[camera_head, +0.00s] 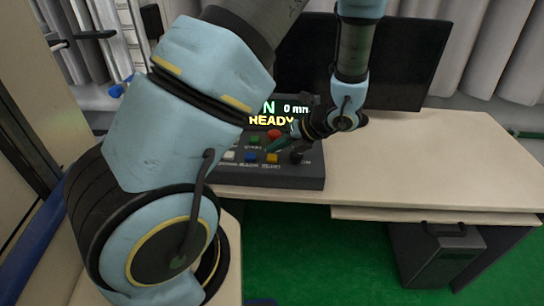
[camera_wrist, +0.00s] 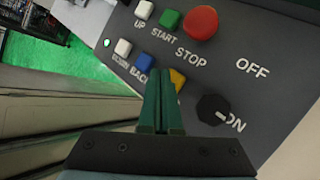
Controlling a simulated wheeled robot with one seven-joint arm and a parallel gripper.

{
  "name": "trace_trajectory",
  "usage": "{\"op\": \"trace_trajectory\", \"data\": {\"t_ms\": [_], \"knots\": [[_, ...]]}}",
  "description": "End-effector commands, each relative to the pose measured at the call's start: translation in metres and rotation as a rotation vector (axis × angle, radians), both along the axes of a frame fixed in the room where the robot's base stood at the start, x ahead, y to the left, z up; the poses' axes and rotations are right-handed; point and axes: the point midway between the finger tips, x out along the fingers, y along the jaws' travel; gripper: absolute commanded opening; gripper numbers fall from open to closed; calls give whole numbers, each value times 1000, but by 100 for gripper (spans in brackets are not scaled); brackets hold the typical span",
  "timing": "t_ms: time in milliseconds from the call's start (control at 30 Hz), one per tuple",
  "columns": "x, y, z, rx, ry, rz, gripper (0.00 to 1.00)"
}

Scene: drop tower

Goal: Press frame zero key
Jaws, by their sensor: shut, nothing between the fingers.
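The grey control panel (camera_head: 300,182) sits on the desk and shows close up in the wrist view (camera_wrist: 262,85). A yellow key (camera_head: 272,158) is in its front row, right of the blue BACK key (camera_wrist: 146,62). In the wrist view the yellow key (camera_wrist: 178,80) is partly hidden behind my fingers, and its label is hidden. My gripper (camera_wrist: 160,72) is shut and empty, with green fingertips over the panel between the blue and yellow keys; it also shows in the head view (camera_head: 277,146). I cannot tell whether the fingertips touch the yellow key. No key is readably labelled frame zero.
The red STOP button (camera_wrist: 201,23), green START key (camera_wrist: 168,19), white UP key (camera_wrist: 144,9) and another white key (camera_wrist: 123,47) are close by. A black OFF/ON knob (camera_wrist: 213,110) is right of my fingers. The display (camera_head: 282,113) reads "N 0 mm READY".

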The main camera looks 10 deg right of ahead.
Motion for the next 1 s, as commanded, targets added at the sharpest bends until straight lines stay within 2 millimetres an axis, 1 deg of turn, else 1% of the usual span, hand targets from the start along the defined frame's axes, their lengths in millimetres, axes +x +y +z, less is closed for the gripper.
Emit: {"op": "trace_trajectory", "data": {"t_ms": [700,1000], "knots": [[0,0,0,0,0,0,0],[0,0,-8,1,1,0,0]]}}
